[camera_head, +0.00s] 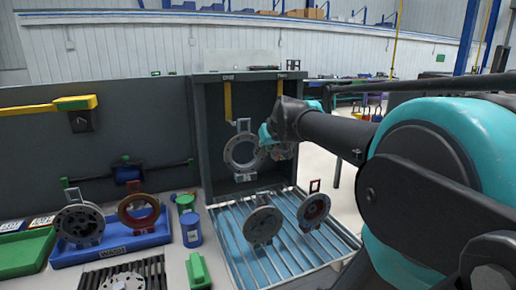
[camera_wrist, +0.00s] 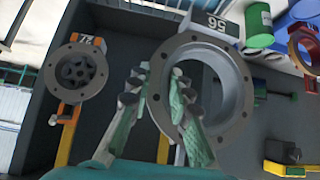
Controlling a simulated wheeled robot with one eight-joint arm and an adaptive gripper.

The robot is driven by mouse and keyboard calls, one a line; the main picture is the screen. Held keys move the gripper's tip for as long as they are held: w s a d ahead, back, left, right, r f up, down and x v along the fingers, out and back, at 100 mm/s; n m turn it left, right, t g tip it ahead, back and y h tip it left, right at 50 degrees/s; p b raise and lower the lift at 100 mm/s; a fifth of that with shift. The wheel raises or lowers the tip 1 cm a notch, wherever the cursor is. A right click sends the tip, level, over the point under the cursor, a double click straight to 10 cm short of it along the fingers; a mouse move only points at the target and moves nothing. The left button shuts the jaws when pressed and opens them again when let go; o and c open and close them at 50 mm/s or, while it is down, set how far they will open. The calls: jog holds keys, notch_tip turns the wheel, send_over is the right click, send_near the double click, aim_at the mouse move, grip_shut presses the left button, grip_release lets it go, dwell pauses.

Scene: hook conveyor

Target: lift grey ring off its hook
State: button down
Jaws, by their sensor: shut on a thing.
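The grey ring (camera_head: 230,161) is upright in front of the dark cabinet in the head view, its handle at the top near a yellow hook (camera_head: 228,98). In the wrist view the ring (camera_wrist: 239,98) is close, with a number plate (camera_wrist: 214,26) at its upper edge. My gripper (camera_wrist: 158,88) is shut on the ring's left rim, one finger outside and one in the hole. A yellow hook (camera_wrist: 164,150) shows behind the fingers. Whether the handle still touches the hook is hidden. In the head view my gripper (camera_head: 265,136) is at the ring's right side.
Two parts (camera_head: 262,224) (camera_head: 314,208) stand on the slatted rack (camera_head: 287,257) below. A blue tray (camera_head: 110,247) holds two rings. Blue and green containers (camera_head: 192,232) stand between.

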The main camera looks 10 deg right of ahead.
jog(key=shift+s+d+r, duration=0.1)
jog(key=shift+s, duration=0.35)
jog(key=shift+r, duration=0.8)
jog(key=shift+s, duration=0.1)
jog(key=s+d, duration=0.1)
jog(key=s, duration=0.5)
jog(key=shift+d, duration=0.15)
jog(key=shift+s, duration=0.15)
jog(key=s+d, duration=0.1)
jog(key=s, duration=0.5)
jog(key=shift+s+d, duration=0.15)
jog(key=shift+s, duration=0.25)
